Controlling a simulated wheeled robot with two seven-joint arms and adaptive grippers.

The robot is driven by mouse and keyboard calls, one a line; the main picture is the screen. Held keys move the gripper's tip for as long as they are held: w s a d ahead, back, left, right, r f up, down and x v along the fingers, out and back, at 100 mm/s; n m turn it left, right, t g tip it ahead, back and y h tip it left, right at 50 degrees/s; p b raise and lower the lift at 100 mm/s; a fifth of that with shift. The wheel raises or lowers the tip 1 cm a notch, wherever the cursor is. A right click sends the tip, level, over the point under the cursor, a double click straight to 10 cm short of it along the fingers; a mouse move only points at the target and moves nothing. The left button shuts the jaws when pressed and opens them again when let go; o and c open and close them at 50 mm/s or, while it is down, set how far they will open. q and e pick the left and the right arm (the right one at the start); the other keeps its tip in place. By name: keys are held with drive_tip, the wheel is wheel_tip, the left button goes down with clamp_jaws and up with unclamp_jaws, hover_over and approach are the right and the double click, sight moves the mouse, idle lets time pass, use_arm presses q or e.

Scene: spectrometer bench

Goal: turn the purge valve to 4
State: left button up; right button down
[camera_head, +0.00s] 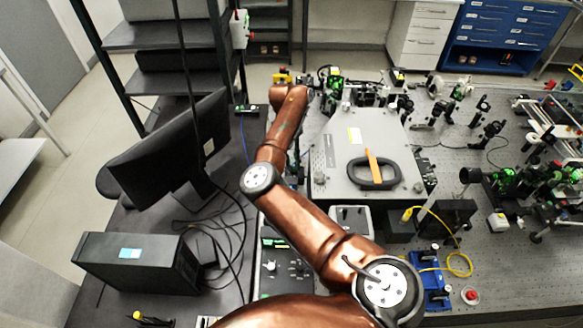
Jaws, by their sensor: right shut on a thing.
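My right arm reaches up from the bottom of the head view, and its copper wrist ends at the far left corner of the grey spectrometer box (332,165). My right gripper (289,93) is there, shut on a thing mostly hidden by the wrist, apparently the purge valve. The fingers, the valve's pointer and its position numbers cannot be made out. A small yellow part (282,77) shows just beyond the wrist. My left gripper is not in view.
A knob panel (285,268) stands in front, left of my elbow. A monitor (172,147) and black case (138,262) are at left. Optics (500,180) crowd the bench at right.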

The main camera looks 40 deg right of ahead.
drive_tip(key=m+y+b, duration=0.1)
drive_tip(key=m, duration=0.1)
drive_tip(key=m+t+b, duration=0.1)
drive_tip(key=m, duration=0.2)
drive_tip(key=shift+d+f+m+y+b, duration=0.1)
drive_tip(key=shift+d+m+y+b, duration=0.1)
drive_tip(key=shift+m+y+b, duration=0.15)
drive_tip(key=shift+s+m+t+y+b, duration=0.1)
drive_tip(key=shift+m+t+y+b, duration=0.4)
drive_tip(key=shift+m, duration=0.6)
drive_tip(key=shift+s+m+t+y+b, duration=0.1)
drive_tip(key=shift+m+t+b, duration=0.2)
drive_tip(key=shift+m+b, duration=0.6)
drive_tip(key=shift+m, duration=0.25)
drive_tip(key=c, duration=1.9)
unclamp_jaws()
drive_tip(key=v, duration=1.2)
drive_tip(key=shift+s, duration=0.1)
